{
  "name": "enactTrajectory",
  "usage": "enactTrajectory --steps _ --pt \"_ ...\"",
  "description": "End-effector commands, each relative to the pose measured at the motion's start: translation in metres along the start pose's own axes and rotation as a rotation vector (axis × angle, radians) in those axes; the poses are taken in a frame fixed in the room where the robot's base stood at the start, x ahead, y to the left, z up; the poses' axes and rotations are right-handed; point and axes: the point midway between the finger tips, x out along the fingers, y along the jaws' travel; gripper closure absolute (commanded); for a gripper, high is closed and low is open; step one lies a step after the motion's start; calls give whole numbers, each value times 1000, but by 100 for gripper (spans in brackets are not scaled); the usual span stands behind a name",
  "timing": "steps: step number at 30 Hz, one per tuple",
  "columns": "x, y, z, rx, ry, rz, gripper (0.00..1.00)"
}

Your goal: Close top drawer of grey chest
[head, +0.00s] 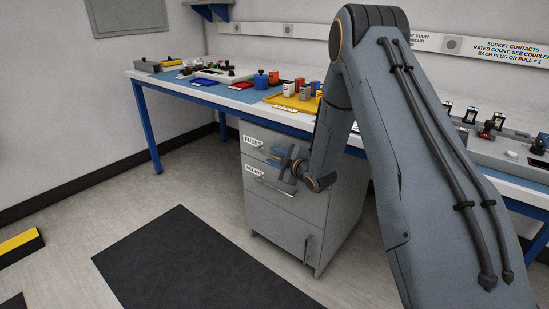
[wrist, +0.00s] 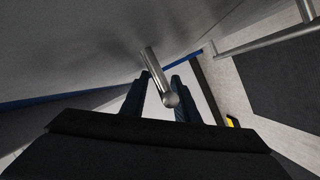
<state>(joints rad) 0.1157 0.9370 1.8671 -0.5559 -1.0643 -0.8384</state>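The grey chest (head: 290,224) stands under the workbench in the head view. Its top drawer (head: 258,134) has a label reading FUSES; my gripper partly covers its front, and I cannot tell how far out it sits. My gripper (head: 283,163) is in front of the upper part of the chest. In the wrist view its two dark fingers (wrist: 160,86) are apart, with a round metal bar handle (wrist: 157,72) showing between them. The bar's near end is free to see; contact with the fingers is not clear.
The second drawer, labelled RELAYS, has a bar handle (head: 273,188) just below my gripper. The workbench (head: 212,95) above carries several small parts and trays. A black mat (head: 180,262) lies on the floor in front of the chest. A yellow-and-black block (head: 20,243) lies far left.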

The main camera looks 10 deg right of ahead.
Motion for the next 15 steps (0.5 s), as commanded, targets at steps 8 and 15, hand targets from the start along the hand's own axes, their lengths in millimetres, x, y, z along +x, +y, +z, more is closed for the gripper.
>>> enactTrajectory --steps 8,15 --pt "-12 1 0 0 -1 0 72" --pt "-52 1 0 1 -2 1 72"
